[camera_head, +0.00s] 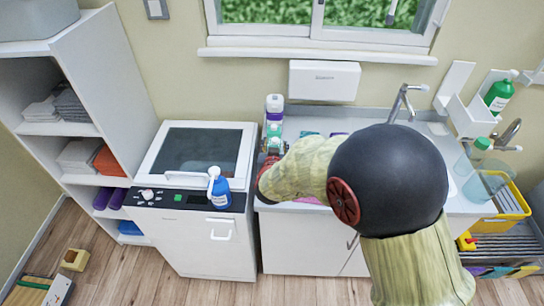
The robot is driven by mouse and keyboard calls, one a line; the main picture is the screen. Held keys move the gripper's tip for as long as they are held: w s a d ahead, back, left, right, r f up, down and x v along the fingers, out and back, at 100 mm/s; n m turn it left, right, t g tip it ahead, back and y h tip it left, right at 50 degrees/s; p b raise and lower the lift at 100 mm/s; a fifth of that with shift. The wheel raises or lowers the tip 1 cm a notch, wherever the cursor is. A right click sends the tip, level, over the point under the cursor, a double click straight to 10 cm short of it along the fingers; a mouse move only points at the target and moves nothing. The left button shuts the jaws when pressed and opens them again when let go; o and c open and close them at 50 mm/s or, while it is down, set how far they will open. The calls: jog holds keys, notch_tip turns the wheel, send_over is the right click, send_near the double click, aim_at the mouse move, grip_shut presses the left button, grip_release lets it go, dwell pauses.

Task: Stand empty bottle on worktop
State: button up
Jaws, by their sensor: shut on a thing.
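My gripper (273,147) is at the left end of the worktop (345,118), mostly hidden behind my own arm. It is shut on a small pale green bottle (275,143), of which only the upper part shows. The bottle looks roughly upright. I cannot tell whether its base touches the worktop or whether it is empty. A taller bottle with a white top and purple band (274,103) stands just behind it, near the wall. Another teal-green bottle (274,128) shows between the two.
A white machine with a dark lid (200,150) adjoins on the left, with a blue spray bottle (220,190) on its front edge. Flat coloured items lie on the worktop beside my gripper.

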jog(key=shift+w+a+f, duration=0.15)
jog(key=shift+a+f, duration=0.15)
jog(key=shift+f, duration=0.05)
jog(key=shift+w+a+f+b, duration=0.15)
jog(key=shift+f+b, duration=0.3)
jog(key=shift+f, duration=0.45)
jog(key=shift+a+f+b, duration=0.1)
jog(key=shift+f+b, duration=0.3)
jog(key=shift+f, duration=0.5)
jog(key=shift+f, duration=0.2)
jog(key=o, duration=1.1)
jog(key=shift+o, duration=0.2)
jog(key=shift+r, duration=0.25)
jog(key=p+v, duration=0.2)
jog(key=v, duration=1)
jog(key=shift+p, duration=0.4)
